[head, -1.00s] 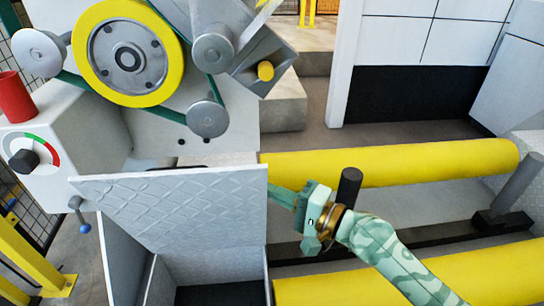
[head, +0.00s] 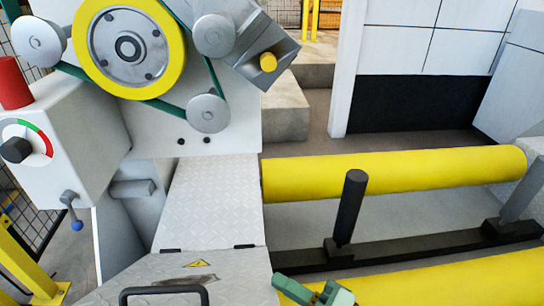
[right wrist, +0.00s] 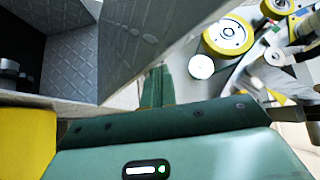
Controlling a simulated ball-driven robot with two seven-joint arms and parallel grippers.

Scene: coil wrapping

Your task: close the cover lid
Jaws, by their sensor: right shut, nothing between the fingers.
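The cover lid (head: 225,280) is a grey diamond-plate panel with a yellow warning triangle and a black handle (head: 165,292). In the head view it lies folded down on its two hinges, over the bay that was open before. Its front edge is cut off, so I cannot tell whether it is fully seated. My right gripper (head: 281,284) is at the bottom edge of the head view, just right of the lid and mostly out of frame. Its fingers (right wrist: 156,80) are shut and empty in the right wrist view, near diamond-plate panels (right wrist: 150,40). My left gripper is not in view.
A fixed diamond plate (head: 215,200) lies behind the hinges. The machine's yellow wheel (head: 92,45) and green belt stand above. Yellow rollers (head: 390,172) and a black post (head: 348,208) on a dark bar are to the right.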

